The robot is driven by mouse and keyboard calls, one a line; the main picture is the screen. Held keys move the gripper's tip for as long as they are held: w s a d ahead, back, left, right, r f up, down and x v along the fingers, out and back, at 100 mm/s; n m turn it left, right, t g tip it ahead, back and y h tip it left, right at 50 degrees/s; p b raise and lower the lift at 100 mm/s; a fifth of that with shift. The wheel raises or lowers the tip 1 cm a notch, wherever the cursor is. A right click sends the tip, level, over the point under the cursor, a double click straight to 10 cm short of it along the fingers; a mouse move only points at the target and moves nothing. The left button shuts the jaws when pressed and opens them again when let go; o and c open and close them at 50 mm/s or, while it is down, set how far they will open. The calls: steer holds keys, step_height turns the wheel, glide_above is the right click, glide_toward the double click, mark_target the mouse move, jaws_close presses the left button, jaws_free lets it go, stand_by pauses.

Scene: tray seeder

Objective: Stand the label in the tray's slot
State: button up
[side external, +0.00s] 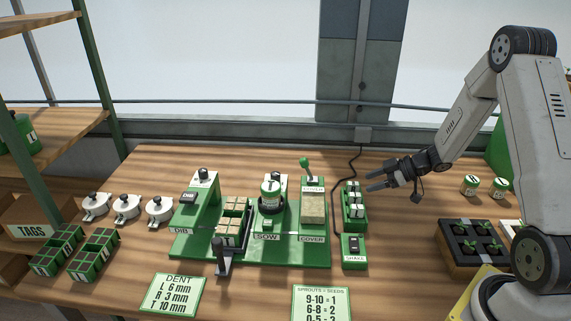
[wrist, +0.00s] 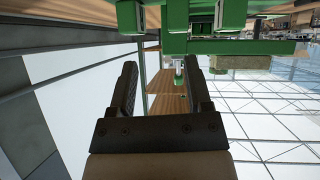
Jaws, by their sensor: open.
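My gripper (side external: 371,181) is open and empty, held out to the left above the back right of the bench. In the wrist view its two fingers (wrist: 161,66) stand wide apart with nothing between them. Two similar green trays (side external: 97,252) (side external: 57,248) stand at the left of the bench. A box marked TAGS (side external: 38,222) is on the shelf at far left. I cannot make out a loose label.
A green SHAKE unit (side external: 354,251) and a green holder with white-topped pieces (side external: 353,205) stand just left of and below my gripper. A black seedling tray (side external: 470,245) is at right. Cards DENT (side external: 173,294) and SPROUTS/SEEDS (side external: 321,304) lie in front.

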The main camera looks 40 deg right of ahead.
steer(key=w+a+r+m+h, duration=0.2)
steer(key=a+r+m+h, duration=0.25)
steer(key=a+h, duration=0.2)
steer(key=s+a+r+m+g, duration=0.1)
steer(key=s+a+m+g, duration=0.3)
steer(key=s+a, duration=0.8)
steer(key=s+g, duration=0.2)
steer(key=shift+r+g, duration=0.3)
steer(key=shift+r, duration=0.1)
steer(key=shift+o, duration=0.4)
steer(key=shift+s+h, duration=0.15)
steer(key=shift+h, duration=0.1)
steer(key=n+g, duration=0.3)
steer(key=n, duration=0.6)
glide_above(354, 194)
step_height(354, 194, down, 3)
steer(key=shift+r, duration=0.1)
